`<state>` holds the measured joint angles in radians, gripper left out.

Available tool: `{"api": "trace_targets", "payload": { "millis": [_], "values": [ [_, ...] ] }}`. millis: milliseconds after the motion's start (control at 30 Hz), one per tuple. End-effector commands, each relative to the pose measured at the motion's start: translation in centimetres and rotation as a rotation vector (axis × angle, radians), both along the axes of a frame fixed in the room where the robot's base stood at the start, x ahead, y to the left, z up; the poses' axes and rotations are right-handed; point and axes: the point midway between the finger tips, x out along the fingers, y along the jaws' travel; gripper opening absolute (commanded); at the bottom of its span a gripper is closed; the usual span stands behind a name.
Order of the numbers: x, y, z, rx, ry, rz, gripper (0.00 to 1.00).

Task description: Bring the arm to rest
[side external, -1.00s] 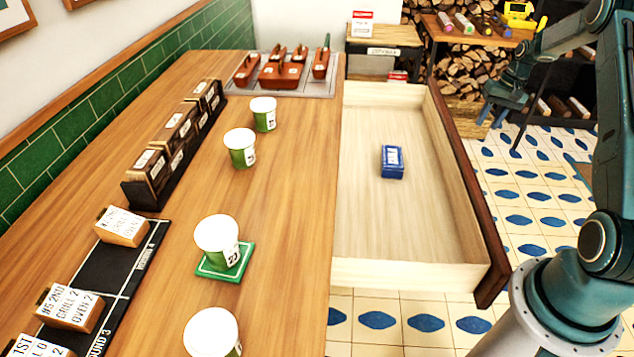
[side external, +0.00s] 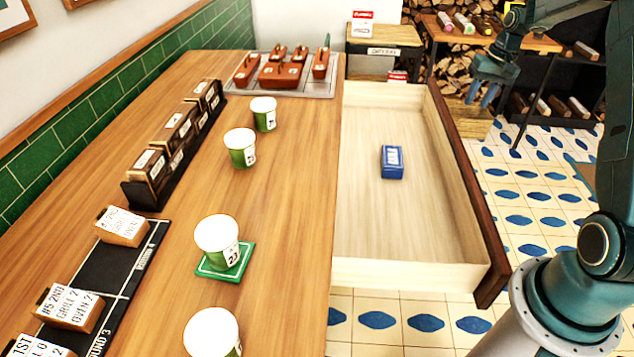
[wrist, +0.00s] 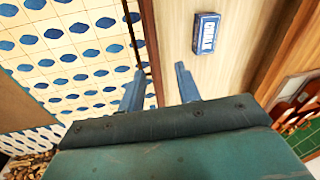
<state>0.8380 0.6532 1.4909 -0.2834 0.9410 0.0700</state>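My gripper (side external: 483,94) is beyond the right side of the open drawer in the side external view, raised above the floor. In the wrist view my gripper (wrist: 160,74) shows two blue fingers spread apart with nothing between them. A blue labelled box (side external: 392,162) lies alone in the pale wooden drawer (side external: 375,273). In the wrist view the blue box (wrist: 206,33) lies ahead of the fingers, apart from them.
The wooden counter (side external: 290,200) holds several white-lidded green cups, one on a green coaster (side external: 224,266). Dark boxes, a ticket rack and a tray (side external: 322,86) of reddish-brown dishes stand there too. A side table and shelves with logs stand behind my arm.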

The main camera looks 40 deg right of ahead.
Motion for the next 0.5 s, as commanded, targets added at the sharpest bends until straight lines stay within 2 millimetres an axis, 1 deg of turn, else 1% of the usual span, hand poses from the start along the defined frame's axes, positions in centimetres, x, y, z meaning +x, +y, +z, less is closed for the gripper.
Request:
{"api": "trace_targets", "payload": {
  "millis": [33, 100, 267, 500],
  "values": [
    [0.4, 1.5, 1.5, -0.014, -0.007, 0.022, 0.33],
    [0.6, 3.3, 3.1, -0.031, -0.016, 0.046, 0.33],
    [0.8, 7.5, 6.4, -0.065, -0.035, 0.103, 0.33],
    [-0.2, 13.8, 10.7, -0.113, -0.07, 0.186, 0.33]
  ]
}}
